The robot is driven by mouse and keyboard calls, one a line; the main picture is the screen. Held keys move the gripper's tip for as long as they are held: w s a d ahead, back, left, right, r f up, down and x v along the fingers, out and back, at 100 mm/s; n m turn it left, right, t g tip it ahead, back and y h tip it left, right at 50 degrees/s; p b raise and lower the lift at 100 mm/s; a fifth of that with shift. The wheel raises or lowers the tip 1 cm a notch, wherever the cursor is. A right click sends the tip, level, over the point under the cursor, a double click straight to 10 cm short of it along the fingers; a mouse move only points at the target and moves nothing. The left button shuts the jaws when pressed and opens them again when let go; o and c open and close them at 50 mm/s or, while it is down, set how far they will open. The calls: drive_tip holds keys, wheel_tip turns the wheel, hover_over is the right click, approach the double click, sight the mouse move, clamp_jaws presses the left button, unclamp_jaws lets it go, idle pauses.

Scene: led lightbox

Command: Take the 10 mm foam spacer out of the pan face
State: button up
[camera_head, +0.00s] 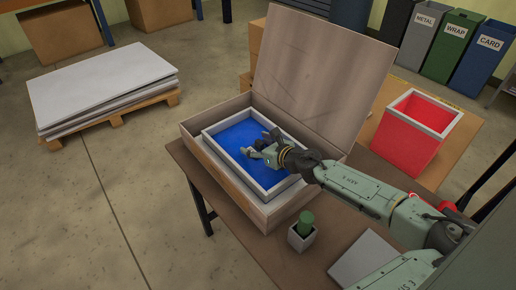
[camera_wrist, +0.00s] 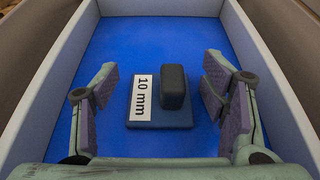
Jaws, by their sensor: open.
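The 10 mm foam spacer (camera_wrist: 160,119) is a flat dark blue block with a white "10 mm" label and a raised black grip block (camera_wrist: 173,87). In the wrist view it lies on the bright blue floor of the pan face (camera_wrist: 134,45). My gripper (camera_wrist: 158,92) is open, one finger to the left and one to the right of the spacer, with clear gaps to both. In the head view my gripper (camera_head: 257,152) is inside the pale-rimmed pan (camera_head: 216,150); the spacer cannot be made out there.
The pan sits in a wooden box (camera_head: 229,184) with its lid (camera_head: 312,78) raised behind. A small pot with a green cylinder (camera_head: 305,222) and a grey plate (camera_head: 365,258) are on the table in front. A red-lined bin (camera_head: 407,145) stands at the right.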

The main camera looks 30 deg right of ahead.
drive_tip(key=shift+a, duration=0.1)
clamp_jaws()
idle(0.6)
